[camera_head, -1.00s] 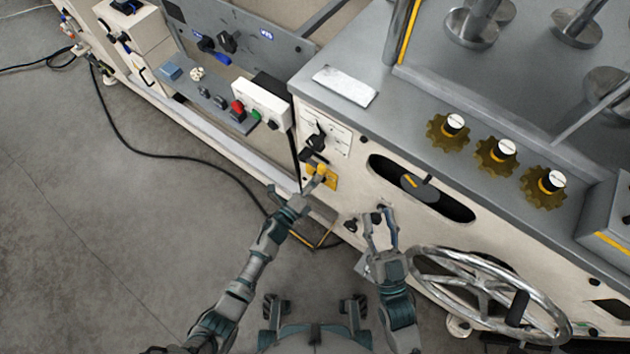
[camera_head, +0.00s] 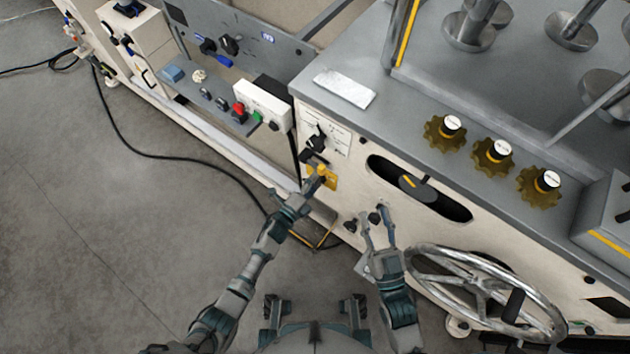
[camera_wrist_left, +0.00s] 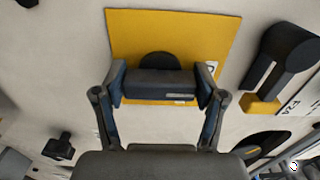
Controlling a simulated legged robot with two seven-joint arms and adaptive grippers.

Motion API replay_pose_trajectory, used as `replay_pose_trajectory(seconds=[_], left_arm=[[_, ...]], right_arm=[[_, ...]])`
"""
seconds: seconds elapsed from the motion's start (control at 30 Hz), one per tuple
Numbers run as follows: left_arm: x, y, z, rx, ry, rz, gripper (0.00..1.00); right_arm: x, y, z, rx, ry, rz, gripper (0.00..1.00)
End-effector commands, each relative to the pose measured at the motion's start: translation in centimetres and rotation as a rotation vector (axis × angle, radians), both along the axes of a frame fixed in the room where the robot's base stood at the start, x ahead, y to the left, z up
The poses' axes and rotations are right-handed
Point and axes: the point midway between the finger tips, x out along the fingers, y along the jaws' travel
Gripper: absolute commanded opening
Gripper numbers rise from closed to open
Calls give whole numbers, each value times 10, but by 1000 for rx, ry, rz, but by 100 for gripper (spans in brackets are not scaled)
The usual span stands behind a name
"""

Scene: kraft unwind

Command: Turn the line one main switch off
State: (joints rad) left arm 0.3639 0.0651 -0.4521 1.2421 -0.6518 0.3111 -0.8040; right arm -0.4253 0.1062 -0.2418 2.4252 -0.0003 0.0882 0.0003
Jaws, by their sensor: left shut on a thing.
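The switch (camera_wrist_left: 160,85) is a dark handle on a round black base, on a yellow plate (camera_wrist_left: 205,40) on the cream machine front. In the left wrist view my left gripper (camera_wrist_left: 160,90) has one finger at each end of the handle and is shut on it. The handle lies level across that view. In the head view the yellow plate (camera_head: 331,181) shows beside my left gripper (camera_head: 313,186), which hides most of the switch. My right gripper (camera_head: 377,227) is open and empty in front of the machine, below the oval slot.
Another black lever handle (camera_wrist_left: 282,55) sits right of the plate in the left wrist view. A black knob (camera_wrist_left: 60,146) is at lower left. In the head view a spoked handwheel (camera_head: 485,295) stands right of my right gripper. The floor at left is mostly clear.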

Motion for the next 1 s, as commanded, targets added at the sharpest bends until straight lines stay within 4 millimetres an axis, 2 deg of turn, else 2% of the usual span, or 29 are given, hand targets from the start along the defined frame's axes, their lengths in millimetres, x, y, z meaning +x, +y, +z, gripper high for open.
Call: replay_pose_trajectory(seconds=[0.07,0.1,0.2,0.53,0.63,1.0], left_arm=[[0,4,-6,3,13,8,36],[0,4,-6,3,13,8,73],[0,4,-5,3,11,7,96],[-1,2,-2,1,3,3,96],[-7,6,-2,2,3,3,96],[-69,51,-4,3,7,3,96]], right_arm=[[0,0,-1,0,1,0,40],[0,0,-1,0,1,0,40],[0,0,-1,0,0,0,40],[-1,-1,2,0,-8,-1,40],[-2,-1,3,0,-9,-1,40],[-1,0,2,1,-6,-1,40]])
